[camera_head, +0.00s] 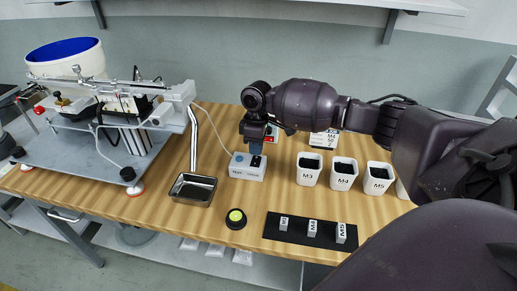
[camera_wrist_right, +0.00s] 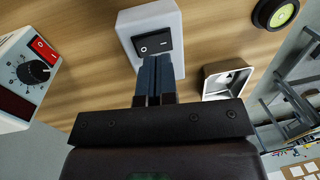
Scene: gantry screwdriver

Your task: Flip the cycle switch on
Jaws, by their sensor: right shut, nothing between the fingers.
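The cycle switch is a black rocker (camera_wrist_right: 152,42) with white O and I marks, set in a white box (camera_wrist_right: 138,19). In the head view the white box (camera_head: 245,172) stands on the wooden table, left of the white cups. My right gripper (camera_head: 256,150) points down over this box. In the right wrist view its shut fingertips (camera_wrist_right: 156,60) are at the rocker's near edge and hold nothing. I cannot tell whether they touch it or which way the rocker is tilted. My left gripper is not in view.
A box with a red switch and dial (camera_wrist_right: 32,73) stands near. A metal tray (camera_head: 193,189) and a round black-and-yellow piece (camera_head: 236,219) are close by. Labelled white cups (camera_head: 343,175) stand right, a black strip (camera_head: 310,232) in front. A machine (camera_head: 100,110) fills the left.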

